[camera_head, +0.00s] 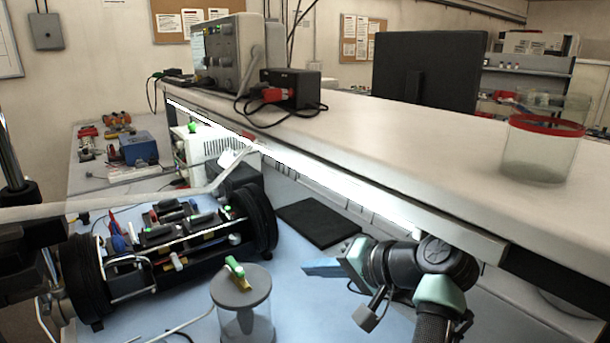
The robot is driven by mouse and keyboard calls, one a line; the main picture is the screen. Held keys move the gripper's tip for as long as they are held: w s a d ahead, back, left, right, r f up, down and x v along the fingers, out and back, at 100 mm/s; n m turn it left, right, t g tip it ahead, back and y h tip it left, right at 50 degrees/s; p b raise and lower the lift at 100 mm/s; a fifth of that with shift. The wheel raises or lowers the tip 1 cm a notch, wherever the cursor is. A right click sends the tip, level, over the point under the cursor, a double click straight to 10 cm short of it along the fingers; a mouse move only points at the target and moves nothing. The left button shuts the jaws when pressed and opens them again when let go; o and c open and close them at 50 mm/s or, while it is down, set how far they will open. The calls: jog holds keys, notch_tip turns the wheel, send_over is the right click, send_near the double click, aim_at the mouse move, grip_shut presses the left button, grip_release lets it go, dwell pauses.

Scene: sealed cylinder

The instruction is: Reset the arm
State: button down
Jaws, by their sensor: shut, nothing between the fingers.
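My arm comes in at the lower right, with dark links and teal joint caps. It is bent above the blue bench top (310,315). My gripper (322,268) points left at the end of the arm, apart from the things around it. It is shut and holds nothing. Its fingertips are small and partly hidden by the wrist. A long cylinder assembly (165,255) with black end rings and exposed electronics lies on the bench at the left.
A black flat pad (318,222) lies behind my gripper. The raised shelf (400,130) holds a monitor (430,70), instruments and a red-rimmed clear container (540,155).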

jog(key=s+r+n+t+h+p, duration=0.1)
jog(key=s+r+t, duration=0.5)
jog(key=r, duration=0.8)
jog(key=s+a+r+n+t+h+p, duration=0.1)
jog(key=s+r+t+h, duration=0.4)
jog(key=r, duration=1)
jog(key=s+a+r+n+t+h+p, duration=0.1)
jog(key=s+r+n+t+h+p, duration=0.1)
jog(key=s+r+t, duration=0.6)
jog(key=s+r+h+p, duration=0.1)
jog(key=s+r+p, duration=0.1)
jog(key=r, duration=0.5)
jog(key=shift+s+a+r+t+p, duration=0.2)
jog(key=shift+s+t+p, duration=0.15)
jog(key=shift+s, duration=0.4)
